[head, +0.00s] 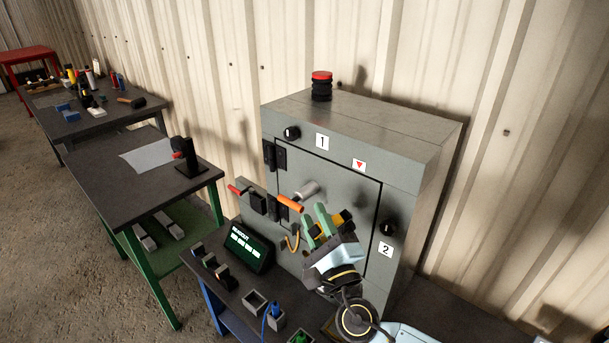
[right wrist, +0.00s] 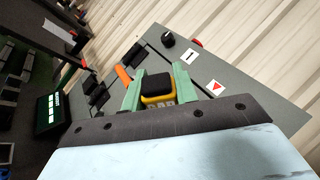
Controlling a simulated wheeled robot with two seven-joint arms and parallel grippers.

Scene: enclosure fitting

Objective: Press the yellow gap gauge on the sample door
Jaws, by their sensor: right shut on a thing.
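The grey sample door (head: 345,185) is the front panel of a grey enclosure (head: 420,160), and it looks shut. It also shows in the right wrist view (right wrist: 205,105). My right gripper (head: 322,222) has green fingers and is in front of the door's lower middle. It is shut on the yellow gap gauge (right wrist: 158,97), which has a black block on its face. The gauge shows partly between the fingers in the head view (head: 346,216). I cannot tell whether the gauge touches the door. My left gripper is not in view.
An orange-handled part (head: 290,203) and a red-handled part (head: 240,190) stick out left of my gripper. A readout box (head: 250,247) stands below them. A black knob (head: 387,229) is at the door's right. A red-topped beacon (head: 321,86) stands on the enclosure. Worktables (head: 90,180) are at left.

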